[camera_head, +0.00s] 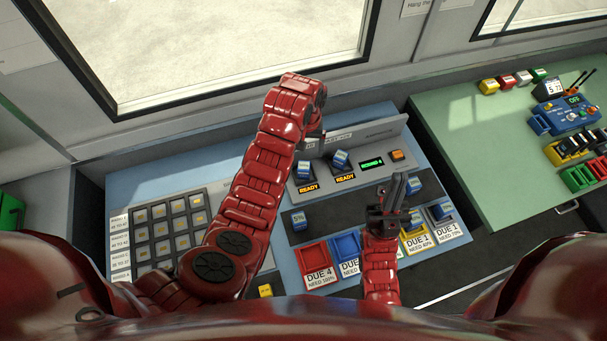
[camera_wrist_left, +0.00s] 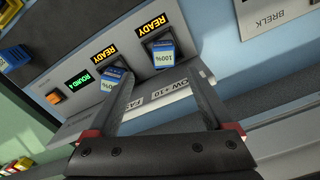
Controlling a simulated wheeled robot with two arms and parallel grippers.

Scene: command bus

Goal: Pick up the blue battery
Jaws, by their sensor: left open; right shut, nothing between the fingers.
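Several blue batteries are in the head view. Two sit in the back panel above READY displays: the left one (camera_head: 303,171) and the right one (camera_head: 340,160). In the left wrist view, the left one (camera_wrist_left: 164,57) is labelled 100% and appears between and beyond my fingertips; the right one (camera_wrist_left: 112,78) is beside the finger on the picture's left. My left gripper (camera_wrist_left: 168,88) is open and empty, above the panel; in the head view (camera_head: 314,137) it is mostly hidden behind its wrist. My right gripper (camera_head: 398,183) is shut and empty over the console's right side.
Another blue battery (camera_head: 299,220) lies on the dark strip. Red (camera_head: 316,258) and blue (camera_head: 346,247) trays marked DUE line the front. A button grid (camera_head: 163,230) is at left. A green table (camera_head: 490,150) with coloured blocks and a blue device (camera_head: 566,113) stands at right.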

